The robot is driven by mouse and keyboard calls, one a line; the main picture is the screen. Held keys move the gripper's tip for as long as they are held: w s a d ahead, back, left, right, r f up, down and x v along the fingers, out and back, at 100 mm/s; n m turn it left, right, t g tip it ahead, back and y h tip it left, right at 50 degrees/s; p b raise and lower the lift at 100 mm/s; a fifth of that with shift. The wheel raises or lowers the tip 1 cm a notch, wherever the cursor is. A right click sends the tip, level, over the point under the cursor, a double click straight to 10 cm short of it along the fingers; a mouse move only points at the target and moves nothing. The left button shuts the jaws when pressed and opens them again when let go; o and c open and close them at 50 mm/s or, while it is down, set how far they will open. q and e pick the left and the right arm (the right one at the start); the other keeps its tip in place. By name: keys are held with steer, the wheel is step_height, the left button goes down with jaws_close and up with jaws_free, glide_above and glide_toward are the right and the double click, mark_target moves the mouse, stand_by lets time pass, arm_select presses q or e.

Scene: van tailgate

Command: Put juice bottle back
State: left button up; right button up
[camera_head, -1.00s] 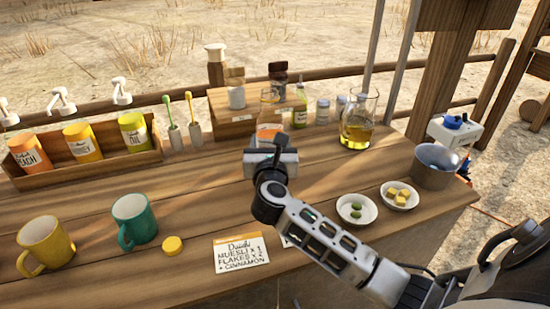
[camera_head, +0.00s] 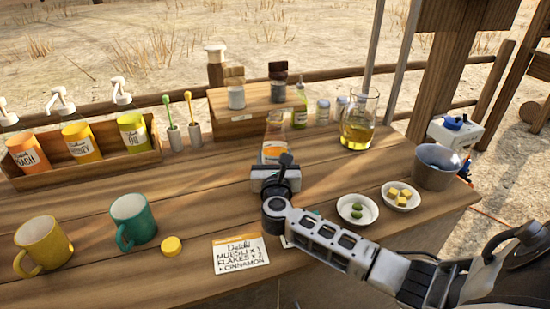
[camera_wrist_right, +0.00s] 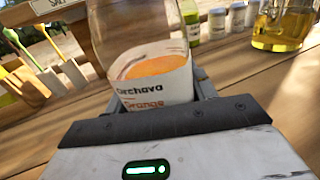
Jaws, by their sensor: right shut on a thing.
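The juice bottle (camera_head: 274,140) is clear glass with a white and orange label reading "Orchova Orange" in the right wrist view (camera_wrist_right: 155,80). It is upright in front of the wooden riser. My right gripper (camera_head: 276,168) is shut around its lower part, with the fingers on either side in the right wrist view (camera_wrist_right: 155,100). The bottle's base is hidden behind the gripper, so I cannot tell if it touches the counter. A yellow lid (camera_head: 172,246) lies on the counter beside the green mug. My left gripper is out of view.
The wooden riser (camera_head: 240,121) holds jars behind the bottle. A flask of yellow liquid (camera_head: 359,125) stands to the right. Two small bowls (camera_head: 357,209) and a metal bucket (camera_head: 436,167) are farther right. Mugs (camera_head: 133,220) stand at left.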

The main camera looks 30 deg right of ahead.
steer(key=shift+f, duration=0.15)
steer(key=o, duration=1.2)
steer(key=shift+c, duration=0.2)
steer(key=shift+o, duration=0.4)
steer(key=shift+r, duration=0.2)
steer(key=v, duration=1.1)
steer(key=shift+s, duration=0.1)
steer(key=shift+s+a, duration=0.25)
steer(key=shift+s, duration=0.15)
